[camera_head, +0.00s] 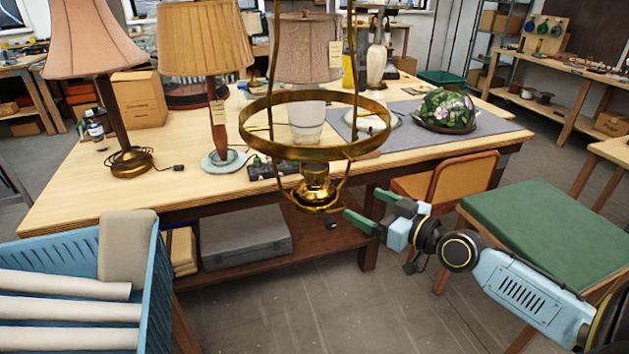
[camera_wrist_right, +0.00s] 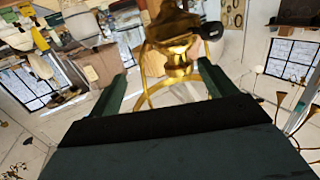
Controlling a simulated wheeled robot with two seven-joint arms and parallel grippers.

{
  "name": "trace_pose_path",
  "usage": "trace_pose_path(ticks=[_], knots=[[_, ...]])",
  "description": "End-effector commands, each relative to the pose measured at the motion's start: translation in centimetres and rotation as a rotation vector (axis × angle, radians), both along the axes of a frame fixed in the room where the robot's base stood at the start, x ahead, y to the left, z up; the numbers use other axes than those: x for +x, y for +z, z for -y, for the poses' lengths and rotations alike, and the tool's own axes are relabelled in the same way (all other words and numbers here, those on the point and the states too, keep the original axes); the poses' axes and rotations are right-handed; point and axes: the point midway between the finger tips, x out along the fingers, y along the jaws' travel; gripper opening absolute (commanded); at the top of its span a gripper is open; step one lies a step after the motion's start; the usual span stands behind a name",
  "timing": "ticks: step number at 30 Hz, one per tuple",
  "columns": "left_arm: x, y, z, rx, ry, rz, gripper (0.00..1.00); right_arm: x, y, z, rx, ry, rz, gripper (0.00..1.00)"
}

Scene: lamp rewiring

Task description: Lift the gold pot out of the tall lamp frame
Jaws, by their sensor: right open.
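The tall lamp frame is a hanging brass frame with a wide ring (camera_head: 253,142) and thin rods, in front of the workbench in the head view. The gold pot (camera_head: 316,192) sits low in the frame, below the ring, between its curved lower arms. My right gripper (camera_head: 361,203) is open, with its green fingers pointing at the pot from the right. In the right wrist view, shiny gold metal (camera_wrist_right: 180,58) shows beyond and between the open fingertips (camera_wrist_right: 165,74), and no grip on it shows. My left gripper is not in view.
The workbench (camera_head: 75,200) behind the frame carries a pink-shaded lamp (camera_head: 90,40), a tan-shaded lamp (camera_head: 205,40) and a floral glass shade (camera_head: 446,110). A blue crate (camera_head: 158,290) with white rolls stands front left. A green-topped stool (camera_head: 545,225) is at right.

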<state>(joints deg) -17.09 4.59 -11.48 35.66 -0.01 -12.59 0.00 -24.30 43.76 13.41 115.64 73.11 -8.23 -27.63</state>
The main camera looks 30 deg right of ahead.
Motion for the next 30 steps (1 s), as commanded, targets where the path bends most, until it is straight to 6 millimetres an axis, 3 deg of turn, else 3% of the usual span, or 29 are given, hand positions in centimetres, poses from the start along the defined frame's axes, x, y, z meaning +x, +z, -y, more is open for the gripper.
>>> trace_pose_path(ticks=[1,3,6,21,30], knots=[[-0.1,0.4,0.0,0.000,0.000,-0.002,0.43,-0.1,2.2,-0.9,0.002,0.029,0.028,0.83],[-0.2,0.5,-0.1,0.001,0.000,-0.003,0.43,-0.2,3.9,-1.8,0.008,0.056,0.054,0.83],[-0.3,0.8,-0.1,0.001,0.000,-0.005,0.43,0.1,5.1,-2.4,0.013,0.071,0.071,0.83],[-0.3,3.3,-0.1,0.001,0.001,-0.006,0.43,6.2,5.2,-4.1,0.015,0.070,0.073,0.83],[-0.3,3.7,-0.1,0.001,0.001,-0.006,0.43,8.0,5.0,-4.7,0.014,0.072,0.071,0.83]])
